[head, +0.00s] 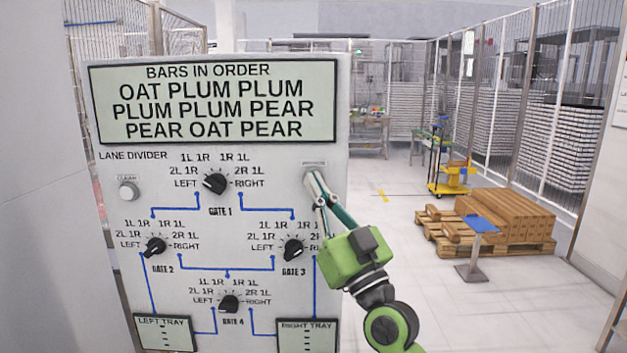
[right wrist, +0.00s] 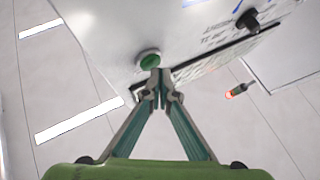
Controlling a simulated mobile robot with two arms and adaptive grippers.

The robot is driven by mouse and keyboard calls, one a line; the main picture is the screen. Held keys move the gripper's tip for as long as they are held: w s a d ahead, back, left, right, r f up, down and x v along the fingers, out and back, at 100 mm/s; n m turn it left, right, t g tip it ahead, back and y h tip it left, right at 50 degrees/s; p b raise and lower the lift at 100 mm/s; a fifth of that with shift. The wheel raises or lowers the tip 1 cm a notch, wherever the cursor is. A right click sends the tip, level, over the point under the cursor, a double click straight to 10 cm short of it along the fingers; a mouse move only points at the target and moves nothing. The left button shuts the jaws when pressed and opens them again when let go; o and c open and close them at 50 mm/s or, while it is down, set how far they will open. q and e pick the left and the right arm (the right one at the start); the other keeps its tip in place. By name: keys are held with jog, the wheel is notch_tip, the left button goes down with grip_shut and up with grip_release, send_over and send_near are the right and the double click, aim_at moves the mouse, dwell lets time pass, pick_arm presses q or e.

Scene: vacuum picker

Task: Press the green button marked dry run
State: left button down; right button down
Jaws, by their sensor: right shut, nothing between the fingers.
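The lane divider panel (head: 120,255) stands upright in front of me. The green button (right wrist: 149,60) shows in the right wrist view as a round green cap in a pale ring. In the head view my fingertips cover it, under a small label too small to read. My right gripper (head: 313,174) is shut and empty, its tips over the button's place near the panel's right edge. In the right wrist view the closed tips (right wrist: 160,78) are just beside the button; I cannot tell if they touch it. My left gripper is not in view.
A pale button (head: 128,191) marked clear sits at the panel's left. Black knobs for gate 1 (head: 215,183), gate 2 (head: 155,246), gate 3 (head: 293,250) and gate 4 (head: 229,303) stick out. A pallet of boxes (head: 505,220) stands behind, at right.

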jog(key=shift+w, duration=0.35)
dwell(0.3)
jog(key=shift+s+p, duration=0.3)
jog(key=shift+s, duration=0.5)
jog(key=s+p, duration=0.2)
jog(key=s, duration=0.3)
jog(key=shift+p, duration=0.35)
dwell(0.5)
